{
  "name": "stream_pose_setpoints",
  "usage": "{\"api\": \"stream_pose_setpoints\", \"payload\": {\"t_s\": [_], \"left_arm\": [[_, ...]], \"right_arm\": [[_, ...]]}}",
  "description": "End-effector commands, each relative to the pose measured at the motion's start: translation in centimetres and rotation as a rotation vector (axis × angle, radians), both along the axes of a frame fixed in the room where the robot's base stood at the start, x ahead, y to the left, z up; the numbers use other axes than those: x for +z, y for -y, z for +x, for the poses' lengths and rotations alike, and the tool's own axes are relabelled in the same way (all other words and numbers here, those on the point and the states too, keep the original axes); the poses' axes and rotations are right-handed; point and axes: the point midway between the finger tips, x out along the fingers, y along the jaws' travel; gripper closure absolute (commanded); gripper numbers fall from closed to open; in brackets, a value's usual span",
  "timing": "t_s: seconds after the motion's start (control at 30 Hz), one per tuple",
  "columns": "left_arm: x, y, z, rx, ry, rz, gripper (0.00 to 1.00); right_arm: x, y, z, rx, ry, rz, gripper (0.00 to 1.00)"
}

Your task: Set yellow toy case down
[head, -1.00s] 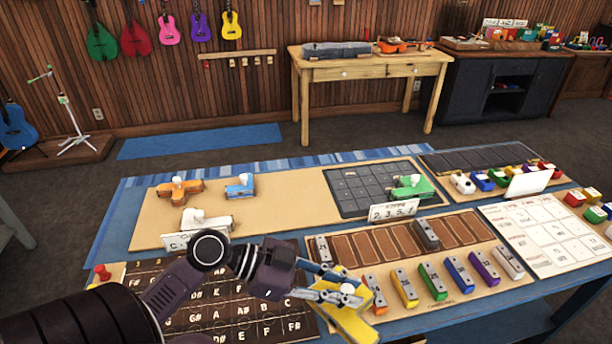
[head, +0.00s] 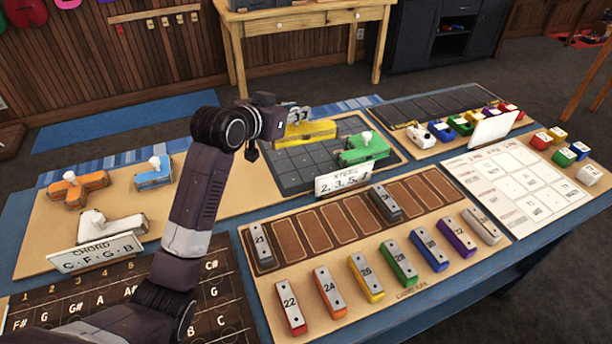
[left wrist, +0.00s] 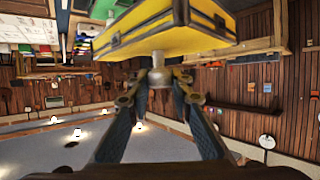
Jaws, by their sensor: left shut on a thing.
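The yellow toy case (head: 308,133) is at the back left part of the dark gridded panel (head: 290,176). My left gripper (head: 290,120) reaches over from the left and is shut on its knob; the arm hides part of the board. In the left wrist view the yellow case (left wrist: 165,32) fills the top middle, with the fingers (left wrist: 160,78) closed at its knob. I cannot tell whether the case touches the panel. A green toy case (head: 362,150) with a white knob sits on the panel to its right. My right gripper is not in view.
An orange case (head: 80,189), a blue case (head: 153,173) and a white case (head: 112,228) lie on the tan board at left. A number card (head: 342,181) stands before the panel. Numbered colored bars (head: 400,262) lie in front. The panel's front left squares are clear.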

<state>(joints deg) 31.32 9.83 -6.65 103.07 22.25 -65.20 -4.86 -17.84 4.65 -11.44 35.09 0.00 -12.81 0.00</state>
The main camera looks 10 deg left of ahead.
Motion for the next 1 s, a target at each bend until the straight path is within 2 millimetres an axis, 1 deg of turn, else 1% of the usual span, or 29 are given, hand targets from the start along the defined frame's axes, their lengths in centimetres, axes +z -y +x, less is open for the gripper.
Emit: {"api": "stream_pose_setpoints", "payload": {"t_s": [0.03,0.1,0.2,0.27,0.37,0.47,0.8,0.9,1.0], "left_arm": [[1.2,0.4,1.1,0.025,0.009,-0.001,1.00],[2.6,0.7,2.1,0.059,0.007,-0.001,1.00],[4.0,0.9,3.0,0.095,0.004,0.000,1.00],[4.5,1.0,3.3,0.107,0.002,-0.001,1.00],[4.0,1.1,3.5,0.117,-0.004,0.000,1.00],[2.1,1.1,3.4,0.119,-0.008,0.000,1.00],[-6.9,1.1,3.4,0.118,-0.005,-0.001,1.00],[-8.9,1.0,3.4,0.118,-0.003,-0.001,1.00],[-10.2,1.0,3.5,0.117,-0.002,-0.001,1.00]], "right_arm": [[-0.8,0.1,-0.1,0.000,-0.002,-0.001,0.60],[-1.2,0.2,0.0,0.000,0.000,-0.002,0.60],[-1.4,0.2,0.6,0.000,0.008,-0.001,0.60],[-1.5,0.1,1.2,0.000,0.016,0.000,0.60],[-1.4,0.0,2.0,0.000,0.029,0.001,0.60],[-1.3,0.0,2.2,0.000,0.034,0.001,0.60],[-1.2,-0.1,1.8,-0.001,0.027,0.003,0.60],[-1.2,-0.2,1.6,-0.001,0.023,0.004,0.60],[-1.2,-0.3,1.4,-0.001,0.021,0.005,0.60]]}}
